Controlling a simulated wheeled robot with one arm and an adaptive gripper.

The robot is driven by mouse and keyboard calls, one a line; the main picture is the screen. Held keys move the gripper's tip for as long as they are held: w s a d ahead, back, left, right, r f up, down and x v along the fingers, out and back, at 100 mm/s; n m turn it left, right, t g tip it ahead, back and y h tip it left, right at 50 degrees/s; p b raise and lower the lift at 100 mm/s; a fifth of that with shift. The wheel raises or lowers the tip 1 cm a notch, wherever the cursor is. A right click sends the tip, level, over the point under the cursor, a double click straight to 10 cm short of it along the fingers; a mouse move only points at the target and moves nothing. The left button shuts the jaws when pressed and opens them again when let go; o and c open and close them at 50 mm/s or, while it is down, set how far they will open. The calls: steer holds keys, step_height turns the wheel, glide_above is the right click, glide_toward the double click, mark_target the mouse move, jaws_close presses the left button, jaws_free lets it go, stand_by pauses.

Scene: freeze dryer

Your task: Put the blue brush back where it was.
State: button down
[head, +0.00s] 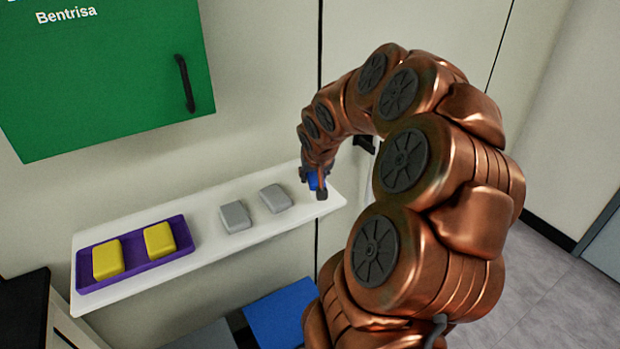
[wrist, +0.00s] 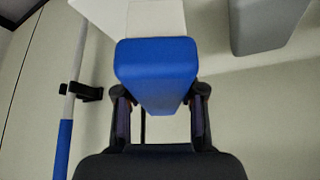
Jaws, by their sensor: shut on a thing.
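My gripper (wrist: 158,108) is shut on the blue brush (wrist: 156,70), a blue block with its sides between the two fingers. In the head view the gripper (head: 316,187) is at the right end of the white shelf (head: 210,210), and a small blue patch of the brush (head: 313,181) shows there. Pale material shows beyond the block in the wrist view; I cannot tell whether it is brush or shelf. Whether the brush touches the shelf is unclear.
Two grey blocks (head: 274,198) lie on the shelf left of my gripper. A purple tray (head: 140,268) with two yellow blocks (head: 159,240) is farther left. A green cabinet (head: 110,80) hangs above. A black wall clip (wrist: 85,93) holds a blue-ended pole (wrist: 64,145).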

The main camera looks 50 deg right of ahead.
mark_target(314, 178)
steer(key=shift+w+d, duration=0.35)
steer(key=shift+w, duration=0.55)
steer(key=shift+f+p, duration=0.75)
steer(key=shift+f, duration=1.05)
steer(key=shift+f+b, duration=0.3)
steer(key=shift+b, duration=0.05)
steer(key=c, duration=0.7)
jaws_free()
steer(key=shift+r, duration=0.15)
steer(key=shift+r+p, duration=0.15)
steer(key=shift+p, duration=0.2)
steer(key=shift+b+v, duration=1.55)
steer(key=shift+v, duration=4.4)
